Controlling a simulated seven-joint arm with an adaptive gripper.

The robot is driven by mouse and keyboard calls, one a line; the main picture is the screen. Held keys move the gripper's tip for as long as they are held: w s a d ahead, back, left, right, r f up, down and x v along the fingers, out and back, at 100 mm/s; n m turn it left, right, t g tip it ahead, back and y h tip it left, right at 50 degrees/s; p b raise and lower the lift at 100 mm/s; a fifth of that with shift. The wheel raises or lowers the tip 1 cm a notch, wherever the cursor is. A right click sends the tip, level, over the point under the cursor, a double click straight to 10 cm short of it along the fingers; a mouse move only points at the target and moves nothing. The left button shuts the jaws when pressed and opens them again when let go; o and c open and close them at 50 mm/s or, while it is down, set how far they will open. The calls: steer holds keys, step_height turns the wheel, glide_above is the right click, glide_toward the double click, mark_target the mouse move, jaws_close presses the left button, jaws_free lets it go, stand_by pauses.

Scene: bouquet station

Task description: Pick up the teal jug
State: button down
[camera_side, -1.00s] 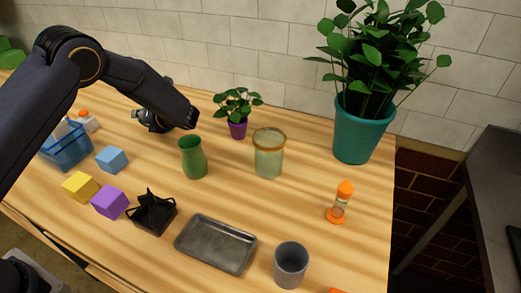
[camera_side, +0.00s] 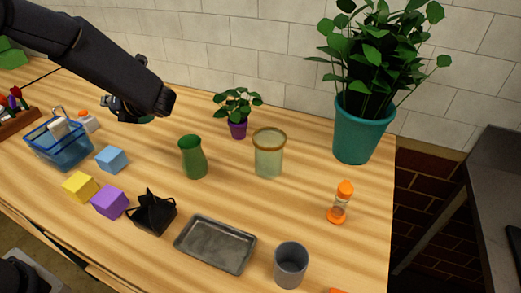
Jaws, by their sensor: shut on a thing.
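My gripper (camera_side: 126,112) is at the back left of the table, partly hidden behind my own arm. It is shut on the teal jug (camera_side: 147,119), of which only a small teal part shows beside the fingers. The rest of the jug is hidden by the gripper and arm. I cannot tell clearly how high the jug is above the table.
A green vase (camera_side: 193,158), a glass jar (camera_side: 268,154) and a small purple-potted plant (camera_side: 237,128) stand to the right. A blue basket (camera_side: 66,151) and a light blue cube (camera_side: 111,159) are in front to the left. A large potted plant (camera_side: 358,130) stands far right.

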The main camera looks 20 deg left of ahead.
steer(key=s+d+r, duration=0.1)
steer(key=s+r, duration=0.1)
steer(key=s, duration=0.3)
steer(key=shift+s+r, duration=0.2)
steer(key=shift+r, duration=0.05)
steer(key=shift+d, duration=0.1)
steer(key=shift+r, duration=0.1)
stand_by(0.8)
